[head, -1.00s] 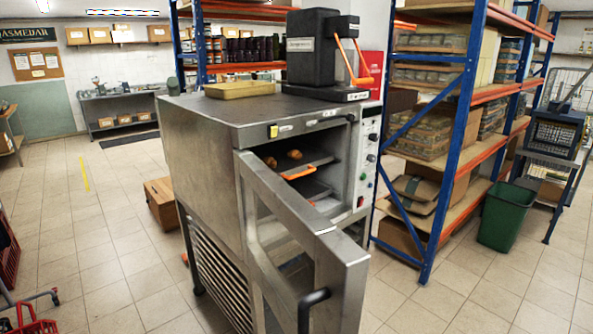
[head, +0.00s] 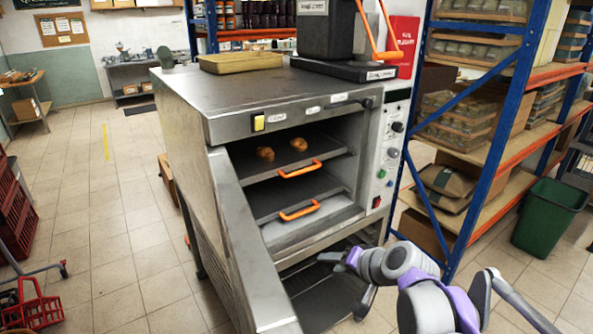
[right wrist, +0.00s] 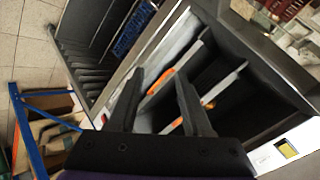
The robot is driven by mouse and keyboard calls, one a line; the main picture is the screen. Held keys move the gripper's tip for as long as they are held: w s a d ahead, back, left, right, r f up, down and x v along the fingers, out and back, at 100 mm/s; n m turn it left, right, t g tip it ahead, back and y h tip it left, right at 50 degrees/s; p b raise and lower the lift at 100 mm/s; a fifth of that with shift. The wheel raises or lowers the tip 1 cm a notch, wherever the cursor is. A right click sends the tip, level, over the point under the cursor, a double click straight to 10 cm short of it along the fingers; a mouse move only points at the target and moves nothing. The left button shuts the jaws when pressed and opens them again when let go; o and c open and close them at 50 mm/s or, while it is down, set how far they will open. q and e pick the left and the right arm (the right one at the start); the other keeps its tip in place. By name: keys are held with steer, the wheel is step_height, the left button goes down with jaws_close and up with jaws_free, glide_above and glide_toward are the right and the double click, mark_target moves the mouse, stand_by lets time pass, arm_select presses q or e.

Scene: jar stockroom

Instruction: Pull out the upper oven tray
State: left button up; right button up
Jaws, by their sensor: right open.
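The oven (head: 187,105) stands with its door (head: 245,245) swung open to the left. The upper oven tray (head: 240,172) has an orange handle (head: 300,169) and carries two bread rolls (head: 281,149). A lower tray (head: 268,200) with its own orange handle (head: 299,212) sits beneath it. Both trays are inside the oven. My right gripper (head: 343,285) is open and empty, low in front of the oven and apart from the handles. In the right wrist view, its fingers (right wrist: 160,78) point at the trays, one finger partly covering the upper handle (right wrist: 207,105). My left gripper is out of view.
A yellow tray (head: 240,63) and a black machine (head: 340,45) stand on the oven top. A blue and orange shelf rack (head: 490,120) stands close on the right, with a green bin (head: 549,215) beside it. Red baskets (head: 30,305) are at the left.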

steer(key=w+a+r+m+t+y, duration=0.2)
steer(key=w+a+r, duration=0.15)
steer(key=w, duration=0.55)
steer(key=m+t+y, duration=0.1)
steer(key=m+t, duration=0.1)
steer(key=m, duration=0.3)
glide_toward(296, 174)
steer(key=p+x, duration=0.2)
steer(key=x, duration=0.7)
steer(key=shift+w+a+r, duration=0.1)
steer(key=shift+w, duration=0.1)
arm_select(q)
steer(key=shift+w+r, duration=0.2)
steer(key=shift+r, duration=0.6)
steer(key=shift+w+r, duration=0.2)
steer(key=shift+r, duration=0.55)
arm_select(e)
steer(key=shift+x, duration=0.75)
jaws_close()
